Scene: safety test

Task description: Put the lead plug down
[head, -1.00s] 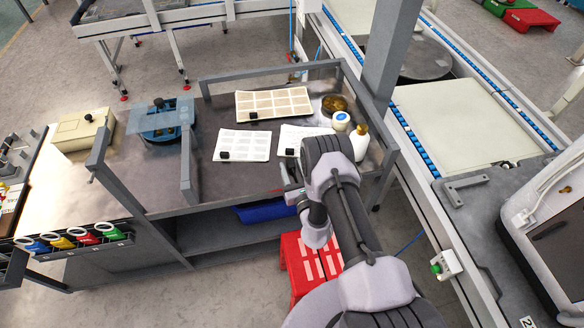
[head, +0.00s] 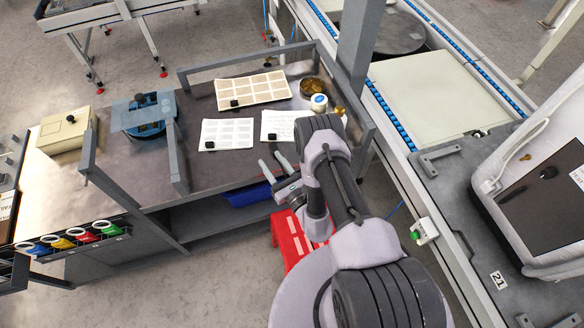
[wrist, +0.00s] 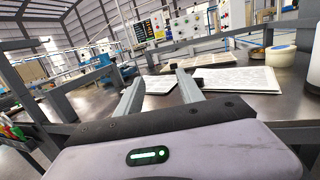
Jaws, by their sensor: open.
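My gripper (head: 272,161) is at the front edge of the workbench (head: 165,185), with its two fingers reaching toward the sheets. In the wrist view my gripper (wrist: 160,74) has its fingers apart, and nothing shows between them. I cannot make out a lead plug for certain in either view. A small brass-coloured piece (head: 525,157) shows on the white machine (head: 500,205) at the right, far from my gripper; I cannot tell what it is.
White sheets (head: 227,133) with small black blocks lie on the bench. A tan grid board (head: 253,90), a brown round dish (head: 312,86) and a white round tub (head: 319,103) stand behind. Grey rails edge the bench. A red step stool (head: 288,240) stands below my arm.

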